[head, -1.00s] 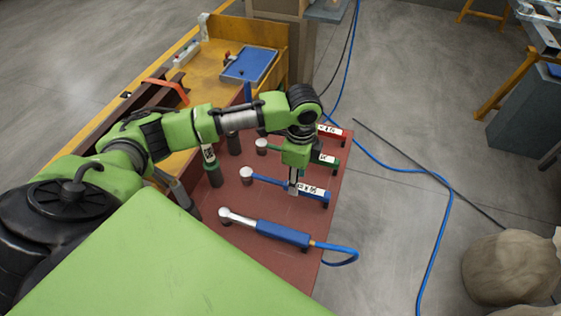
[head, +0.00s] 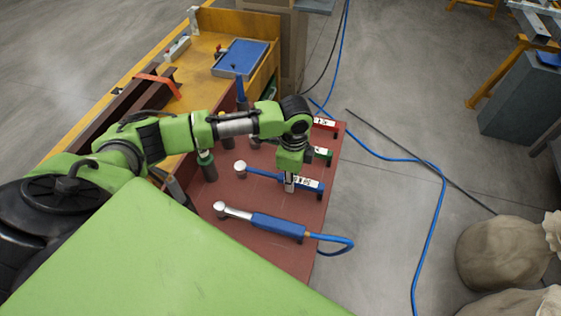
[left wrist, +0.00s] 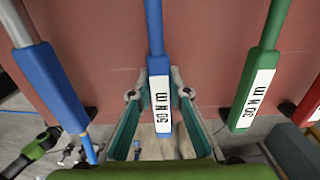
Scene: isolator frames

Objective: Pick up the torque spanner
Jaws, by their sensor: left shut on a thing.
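The torque spanner in my left gripper is blue with a grey head and a white "50 NM" label. In the head view this spanner (head: 263,174) lies across the red-brown table top, its handle toward the right edge. My left gripper (head: 289,187) points down over its handle. In the left wrist view the gripper's fingers (left wrist: 160,98) stand on both sides of the labelled blue handle (left wrist: 155,45), shut on it. I cannot tell any lift off the table. A small green and black part, apparently my right gripper (left wrist: 68,154), shows at lower left; its jaws are unclear.
A larger blue spanner (head: 278,227) with a blue cable lies nearer me. A green-handled spanner (head: 322,155) and a red-handled one (head: 327,125) lie beyond. Dark upright cylinders stand left on the table (head: 262,253). Blue hose (head: 432,230) and sacks (head: 510,250) are on the floor right.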

